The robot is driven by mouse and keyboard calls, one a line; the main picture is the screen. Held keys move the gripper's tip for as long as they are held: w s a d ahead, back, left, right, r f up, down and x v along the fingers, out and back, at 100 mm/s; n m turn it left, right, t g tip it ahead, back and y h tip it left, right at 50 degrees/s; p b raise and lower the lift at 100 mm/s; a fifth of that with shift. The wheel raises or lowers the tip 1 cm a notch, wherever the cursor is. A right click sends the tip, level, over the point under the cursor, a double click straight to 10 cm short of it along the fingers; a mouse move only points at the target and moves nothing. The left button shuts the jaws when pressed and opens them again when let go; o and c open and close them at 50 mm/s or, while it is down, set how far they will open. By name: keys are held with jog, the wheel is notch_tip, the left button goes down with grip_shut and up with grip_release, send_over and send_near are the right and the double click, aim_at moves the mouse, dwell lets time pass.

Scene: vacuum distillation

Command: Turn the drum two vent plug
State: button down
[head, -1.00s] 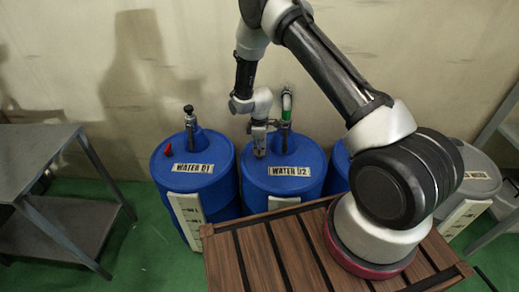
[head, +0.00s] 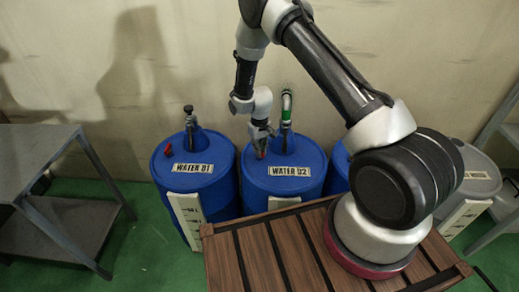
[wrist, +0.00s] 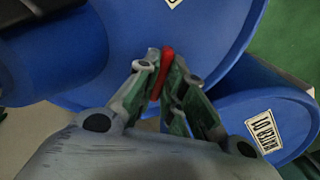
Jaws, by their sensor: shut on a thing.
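Drum two is the blue drum labelled "WATER 02" (head: 262,187), in the middle of the head view; its top also shows in the wrist view (wrist: 205,28). My gripper (head: 262,152) points down at the left part of its top. In the wrist view my gripper (wrist: 164,72) is shut on the thin red vent plug (wrist: 166,62), which stands between the two fingertips. A little red of the plug (head: 262,155) shows in the head view. The lower part of the plug is hidden by the fingers.
A pipe with a green band (head: 286,116) rises from drum two, close right of my gripper. The "WATER 01" drum (head: 222,181) stands to the left, with its own red plug (head: 168,150). A wooden slatted surface (head: 250,262) is in front. A grey shelf table (head: 38,150) stands far left.

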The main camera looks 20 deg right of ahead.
jog(key=m, duration=0.6)
jog(key=shift+m, duration=0.4)
dwell(0.3)
jog(key=c, duration=1.5)
grip_release()
notch_tip(320, 180, up, 12)
jog(key=shift+r, duration=0.1)
